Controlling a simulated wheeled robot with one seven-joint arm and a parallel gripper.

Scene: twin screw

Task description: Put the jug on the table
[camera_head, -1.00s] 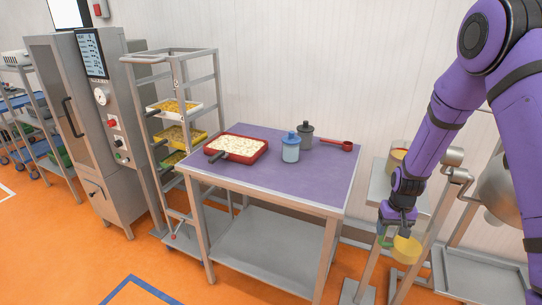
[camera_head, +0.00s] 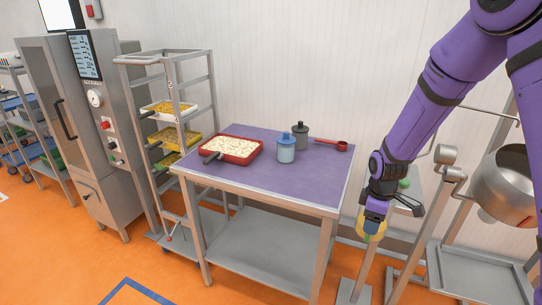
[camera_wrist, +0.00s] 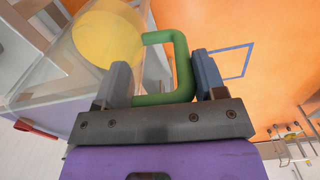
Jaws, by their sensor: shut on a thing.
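The jug (camera_head: 371,228) is clear with yellow contents and a green handle (camera_wrist: 181,65). My gripper (camera_head: 373,211) is shut on the handle and holds the jug in the air, right of the table (camera_head: 290,188) and below its top level. In the wrist view, the handle lies between the two fingers of my gripper (camera_wrist: 160,80), with the jug body to the left. In the head view my gripper hides part of the jug, so its tilt is hard to tell. The table has a purple top and a lower metal shelf.
A red tray (camera_head: 258,155) of pale food, a blue jar (camera_head: 286,150), a grey jar (camera_head: 301,135) and a red ladle (camera_head: 330,146) are on the table's far half. Its front right part is clear. A metal bowl machine (camera_head: 505,185) stands right; a tray rack (camera_head: 205,90) left.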

